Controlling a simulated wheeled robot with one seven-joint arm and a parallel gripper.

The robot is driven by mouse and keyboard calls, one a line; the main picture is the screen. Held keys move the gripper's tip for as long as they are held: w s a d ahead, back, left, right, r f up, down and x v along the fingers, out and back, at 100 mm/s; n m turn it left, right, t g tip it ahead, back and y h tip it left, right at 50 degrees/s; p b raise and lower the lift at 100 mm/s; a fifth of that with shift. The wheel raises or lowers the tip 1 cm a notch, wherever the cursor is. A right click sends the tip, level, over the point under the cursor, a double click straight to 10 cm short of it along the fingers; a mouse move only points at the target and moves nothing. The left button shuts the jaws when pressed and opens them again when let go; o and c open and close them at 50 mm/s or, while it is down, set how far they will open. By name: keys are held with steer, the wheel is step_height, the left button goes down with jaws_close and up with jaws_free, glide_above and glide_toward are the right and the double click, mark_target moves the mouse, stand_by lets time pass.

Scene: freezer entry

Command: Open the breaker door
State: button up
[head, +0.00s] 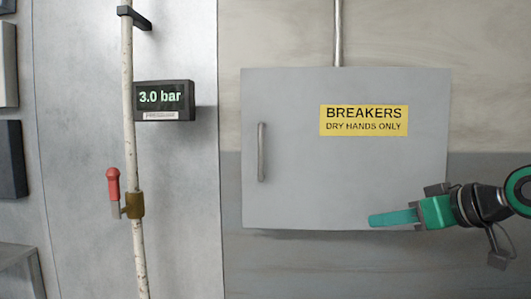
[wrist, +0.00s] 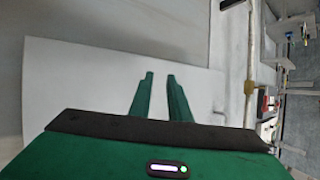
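The breaker door (head: 290,130) is a flat grey panel with a yellow BREAKERS label (head: 364,120). It looks shut. Its upright bar handle (head: 261,152) is near the left edge. My green gripper (head: 374,220) is in front of the door's lower right part, pointing left, well right of and below the handle. In the wrist view the pale door (wrist: 80,80) lies beyond my two fingers (wrist: 160,78), which are apart with nothing between them. A thin handle shape (wrist: 218,110) shows right of the fingers there.
A pale upright pipe (head: 130,90) with a red-handled valve (head: 113,185) stands left of the door. A pressure display (head: 163,100) reading 3.0 bar is beside it. A thin conduit (head: 338,35) rises above the cabinet.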

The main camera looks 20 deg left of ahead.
steer(key=s+a+r+n+g+y, duration=0.1)
steer(key=s+a+r+n+y, duration=0.3)
steer(key=a+r, duration=0.6)
step_height(320, 180, up, 4)
steer(key=n+g+y, duration=0.2)
steer(key=y, duration=0.2)
glide_above(261, 177)
steer(key=shift+w+a, duration=0.1)
steer(key=shift+w, duration=0.25)
steer(key=shift+r, duration=0.1)
jaws_close()
